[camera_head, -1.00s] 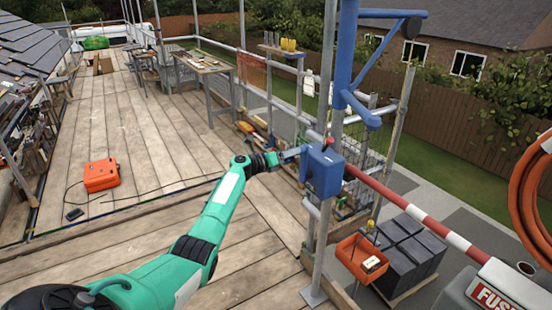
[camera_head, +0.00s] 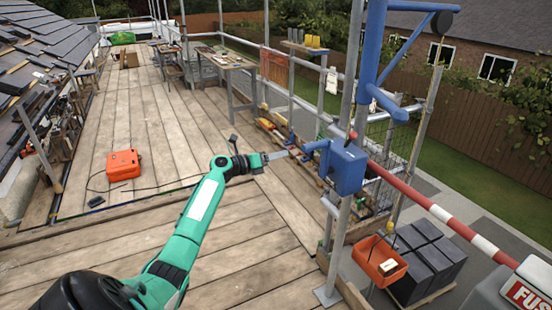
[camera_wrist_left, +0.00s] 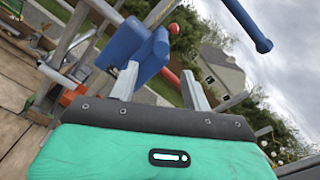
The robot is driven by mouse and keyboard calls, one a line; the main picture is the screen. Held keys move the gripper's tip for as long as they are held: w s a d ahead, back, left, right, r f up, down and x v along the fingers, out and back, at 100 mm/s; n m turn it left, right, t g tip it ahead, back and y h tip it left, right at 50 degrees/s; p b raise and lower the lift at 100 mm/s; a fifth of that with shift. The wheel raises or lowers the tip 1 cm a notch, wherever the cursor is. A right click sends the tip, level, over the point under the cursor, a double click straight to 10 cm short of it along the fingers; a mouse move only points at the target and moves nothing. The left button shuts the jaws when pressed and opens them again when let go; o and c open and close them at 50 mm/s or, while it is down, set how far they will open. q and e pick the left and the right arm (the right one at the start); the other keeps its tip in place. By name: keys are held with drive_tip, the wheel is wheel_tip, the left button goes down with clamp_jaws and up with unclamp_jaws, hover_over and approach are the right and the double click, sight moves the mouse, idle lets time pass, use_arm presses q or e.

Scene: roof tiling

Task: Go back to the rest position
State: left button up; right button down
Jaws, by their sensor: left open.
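My left gripper (camera_head: 284,155) is at the end of the green arm that reaches in from the bottom left over the scaffold boards. In the left wrist view its two fingers (camera_wrist_left: 160,74) stand apart with nothing held between them. The blue hoist box (camera_head: 348,168) is clamped on the scaffold pole just right of the fingers; a blue lever reaches from it toward them. The box also shows in the left wrist view (camera_wrist_left: 127,40), beyond the left finger. My right gripper is not in view.
An orange case (camera_head: 123,165) with a cable lies on the boards at left. An orange bin (camera_head: 379,262) hangs beside dark stacked blocks (camera_head: 428,262) at right. A red-and-white bar (camera_head: 440,213) runs across the right side. The middle boards are largely clear.

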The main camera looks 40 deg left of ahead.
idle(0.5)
use_arm(q)
drive_tip(key=s+d+f+m+g+y, duration=0.2)
drive_tip(key=s+f+m+g, duration=0.1)
drive_tip(key=f, duration=1.2)
drive_tip(key=s+d+f+m+g+y, duration=0.2)
drive_tip(key=d+f+m, duration=0.15)
drive_tip(key=f, duration=1.15)
drive_tip(key=s+d+f+m+g+y, duration=0.1)
drive_tip(key=s+d+f+m+g, duration=0.2)
drive_tip(key=s+f, duration=0.55)
drive_tip(key=s+d+f+m+g, duration=0.2)
drive_tip(key=s+f+m, duration=0.35)
drive_tip(key=f, duration=0.65)
drive_tip(key=s+d+f+m+g, duration=0.2)
drive_tip(key=s+d+f+m, duration=0.4)
drive_tip(key=s, duration=0.8)
drive_tip(key=s+d+f+m+g+y, duration=0.1)
drive_tip(key=s+d+f+m, duration=0.6)
drive_tip(key=s+m, duration=0.4)
drive_tip(key=s+d+f+m+g, duration=0.2)
drive_tip(key=s+d+f+m, duration=0.5)
drive_tip(key=s, duration=1.1)
drive_tip(key=shift+s+d+f+m+g+y, duration=0.15)
drive_tip(key=shift+s+f+m+g+y, duration=0.2)
drive_tip(key=shift+f+m, duration=0.4)
drive_tip(key=shift+r, duration=0.15)
